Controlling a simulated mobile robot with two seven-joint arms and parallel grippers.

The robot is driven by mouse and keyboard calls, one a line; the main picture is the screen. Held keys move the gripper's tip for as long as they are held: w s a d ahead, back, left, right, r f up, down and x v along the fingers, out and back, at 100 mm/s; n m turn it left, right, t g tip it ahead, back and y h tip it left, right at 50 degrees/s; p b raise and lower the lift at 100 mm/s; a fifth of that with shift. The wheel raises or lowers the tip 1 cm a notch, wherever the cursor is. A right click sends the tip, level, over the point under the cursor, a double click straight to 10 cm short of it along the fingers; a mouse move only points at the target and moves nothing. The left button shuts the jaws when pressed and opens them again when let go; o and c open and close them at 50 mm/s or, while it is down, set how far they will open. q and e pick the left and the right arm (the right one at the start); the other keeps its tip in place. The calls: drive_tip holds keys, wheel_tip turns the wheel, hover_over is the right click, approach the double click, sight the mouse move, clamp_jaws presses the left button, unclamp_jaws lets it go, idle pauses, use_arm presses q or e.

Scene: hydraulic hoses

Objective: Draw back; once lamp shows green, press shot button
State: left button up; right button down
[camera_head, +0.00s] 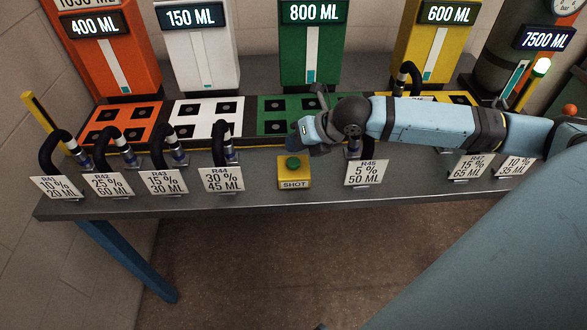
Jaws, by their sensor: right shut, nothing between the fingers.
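The shot button is a green knob (293,163) on a yellow box (294,176) labelled SHOT, at the front middle of the bench. My right arm reaches in from the right across the bench. Its gripper (303,138) is shut and empty, just above and behind the button. It looks apart from the button, though the exact height gap is hard to judge. My left gripper is not in view.
Orange, white, green and yellow stations (313,40) with ML displays stand along the back. Black hoses (60,146) with several tags, such as R44 (222,179), line the bench's front edge. A dark tank (510,45) reads 7500 ML. Floor in front is clear.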

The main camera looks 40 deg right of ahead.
sight(293, 164)
drive_tip(key=shift+f, duration=0.85)
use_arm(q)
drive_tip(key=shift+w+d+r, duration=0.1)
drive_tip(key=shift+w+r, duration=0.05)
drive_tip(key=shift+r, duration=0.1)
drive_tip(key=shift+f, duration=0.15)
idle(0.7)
use_arm(e)
drive_tip(key=shift+f, duration=0.2)
drive_tip(key=shift+f, duration=0.2)
